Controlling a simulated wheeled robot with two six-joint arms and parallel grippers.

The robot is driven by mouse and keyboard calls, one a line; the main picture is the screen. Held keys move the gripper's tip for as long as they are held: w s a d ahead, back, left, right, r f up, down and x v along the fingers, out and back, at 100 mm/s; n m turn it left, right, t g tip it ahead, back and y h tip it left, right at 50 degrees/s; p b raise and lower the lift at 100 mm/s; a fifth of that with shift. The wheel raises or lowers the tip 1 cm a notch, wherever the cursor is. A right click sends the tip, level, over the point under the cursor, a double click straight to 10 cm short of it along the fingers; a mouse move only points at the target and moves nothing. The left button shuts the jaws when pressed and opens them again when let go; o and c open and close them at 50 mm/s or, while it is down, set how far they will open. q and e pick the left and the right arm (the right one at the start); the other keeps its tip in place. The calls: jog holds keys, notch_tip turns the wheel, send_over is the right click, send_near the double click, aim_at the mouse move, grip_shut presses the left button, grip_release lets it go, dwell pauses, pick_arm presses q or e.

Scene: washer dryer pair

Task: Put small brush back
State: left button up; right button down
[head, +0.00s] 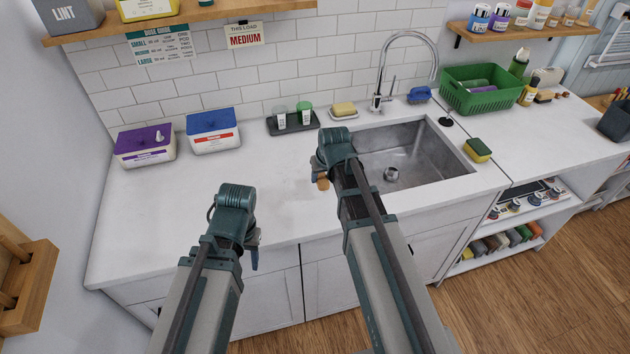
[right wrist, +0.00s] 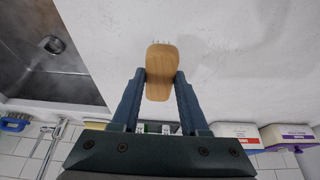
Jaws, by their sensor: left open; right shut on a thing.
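The small brush, a wooden block with a few bristles showing at its far end (right wrist: 160,70), is between the fingers of my right gripper (right wrist: 160,85) in the right wrist view. That gripper is shut on it. In the head view only a brown bit of the brush (head: 323,184) shows beside my right gripper (head: 318,168), over the counter just left of the sink. My left gripper (head: 254,252) is at the counter's front edge, seen from behind; it is open with nothing visible in it.
The sink (head: 410,150) lies right of my right gripper. A blue brush-like item (head: 419,94) and a green basket (head: 482,90) stand behind it. A sponge (head: 477,150) is at its right. A dark tray with bottles (head: 293,122) and two tubs stand at the back. The left counter is clear.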

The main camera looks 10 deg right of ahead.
aim_at(318, 182)
jog(key=shift+w+a+f+b, duration=0.25)
jog(key=shift+w+f+b, duration=0.15)
jog(key=shift+w, duration=0.15)
jog(key=shift+w+a+f+b, duration=0.25)
jog(key=shift+w+f+b, duration=0.15)
jog(key=shift+w, duration=0.1)
notch_tip(318, 182, down, 2)
jog(key=shift+s+d+f+b, duration=0.15)
jog(key=shift+f+b, duration=0.05)
jog(key=shift+b, duration=0.9)
jog(key=shift+r, duration=0.15)
jog(key=shift+c, duration=2.1)
grip_release()
pick_arm(q)
jog(key=f, duration=0.2)
jog(key=a+f, duration=0.1)
jog(key=f, duration=0.1)
jog(key=shift+w, duration=0.25)
jog(key=shift+r, duration=0.2)
